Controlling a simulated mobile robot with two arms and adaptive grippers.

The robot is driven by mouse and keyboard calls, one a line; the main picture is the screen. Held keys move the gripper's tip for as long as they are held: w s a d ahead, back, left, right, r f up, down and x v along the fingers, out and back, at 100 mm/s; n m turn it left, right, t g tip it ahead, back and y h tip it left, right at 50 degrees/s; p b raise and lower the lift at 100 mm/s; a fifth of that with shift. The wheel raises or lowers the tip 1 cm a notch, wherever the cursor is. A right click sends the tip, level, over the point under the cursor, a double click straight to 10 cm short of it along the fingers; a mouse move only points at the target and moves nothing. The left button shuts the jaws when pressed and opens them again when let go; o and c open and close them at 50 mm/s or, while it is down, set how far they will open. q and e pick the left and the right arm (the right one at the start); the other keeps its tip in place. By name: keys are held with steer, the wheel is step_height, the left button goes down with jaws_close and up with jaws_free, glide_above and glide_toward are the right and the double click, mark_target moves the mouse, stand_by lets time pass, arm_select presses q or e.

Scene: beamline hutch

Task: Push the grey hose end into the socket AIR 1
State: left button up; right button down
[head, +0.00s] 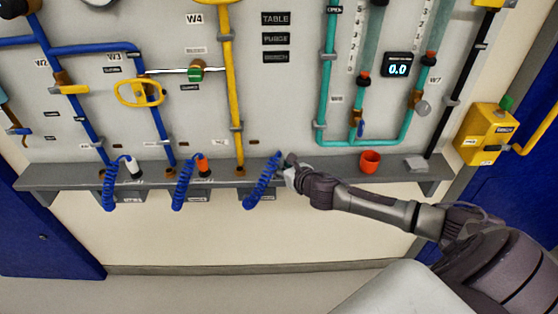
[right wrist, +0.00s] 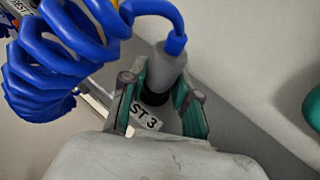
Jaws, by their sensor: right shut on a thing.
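The grey hose end (right wrist: 161,68), with a black lower rim and a blue coiled hose, sits between the green-padded fingers of my right gripper (right wrist: 158,100). The gripper is shut on it. In the head view my right gripper (head: 289,171) is at the shelf's front, and the blue coil (head: 262,182) hangs just left of it. The hose end itself is mostly hidden there by the gripper. A label ending in "ST 3" shows beneath the fingers in the right wrist view. I cannot make out a socket marked AIR 1. My left gripper is not in view.
A grey shelf (head: 330,172) runs along the wall. A white hose end (head: 134,168) and an orange hose end (head: 203,166) stand on it with blue coils. A red cup (head: 370,161) stands to the right. Blue, yellow and teal pipes cover the panel above.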

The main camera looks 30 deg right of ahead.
mark_target(281, 159)
steer(key=shift+w+r+p, duration=0.15)
steer(key=shift+r+p, duration=0.35)
steer(key=shift+r, duration=0.1)
steer(key=shift+r, duration=0.2)
steer(key=shift+p, duration=0.3)
steer(key=shift+r, duration=0.1)
steer(key=shift+r+p, duration=0.2)
steer(key=shift+p, duration=0.2)
steer(key=shift+r+p, duration=3)
steer(key=shift+f, duration=0.1)
